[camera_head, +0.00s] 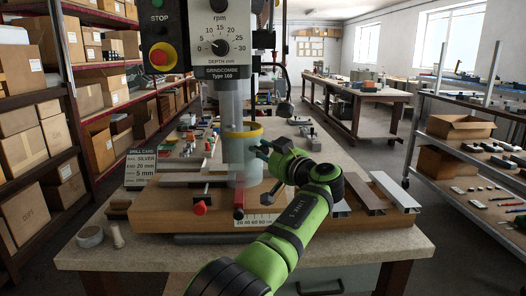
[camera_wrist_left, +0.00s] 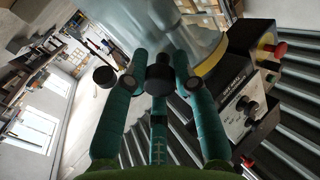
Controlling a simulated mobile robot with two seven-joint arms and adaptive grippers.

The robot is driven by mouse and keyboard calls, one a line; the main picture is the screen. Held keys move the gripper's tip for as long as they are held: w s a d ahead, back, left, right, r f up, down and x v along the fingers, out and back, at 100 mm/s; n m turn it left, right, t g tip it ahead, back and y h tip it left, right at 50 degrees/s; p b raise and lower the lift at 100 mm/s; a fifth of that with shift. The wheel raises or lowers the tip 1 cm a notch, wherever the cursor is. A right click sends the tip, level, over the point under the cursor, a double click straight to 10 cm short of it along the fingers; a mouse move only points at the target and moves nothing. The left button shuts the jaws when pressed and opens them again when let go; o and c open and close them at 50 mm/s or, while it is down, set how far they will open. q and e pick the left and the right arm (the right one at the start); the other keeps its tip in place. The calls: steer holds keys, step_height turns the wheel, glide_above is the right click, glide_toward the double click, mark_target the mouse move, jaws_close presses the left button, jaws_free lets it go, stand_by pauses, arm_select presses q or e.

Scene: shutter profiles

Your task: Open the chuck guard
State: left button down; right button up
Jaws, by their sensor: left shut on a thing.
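The chuck guard (camera_head: 243,160) is a clear cylinder with a yellow rim, hanging under the drill head of the Type 160 machine. It stands upright in front of the spindle. My left gripper (camera_head: 264,149) is at the right side of the guard, just below the yellow rim. In the left wrist view the clear guard (camera_wrist_left: 150,22) fills the top, with its yellow rim at the right. A black knob (camera_wrist_left: 160,75) sits between the teal fingers of my left gripper (camera_wrist_left: 160,84), which are shut on it. My right gripper is in neither view.
The drill head with its red stop button (camera_head: 161,55) and depth dial is above. Shelves with boxes stand left, a rack right.

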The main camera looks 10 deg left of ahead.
arm_select(q)
steer(key=shift+a+r, duration=0.2)
steer(key=shift+r, duration=0.25)
steer(key=c, duration=1)
jaws_free()
steer(key=shift+a+f, duration=0.15)
steer(key=shift+f, duration=0.1)
steer(key=shift+s+d, duration=0.25)
steer(key=shift+d, duration=0.2)
steer(key=v, duration=1.1)
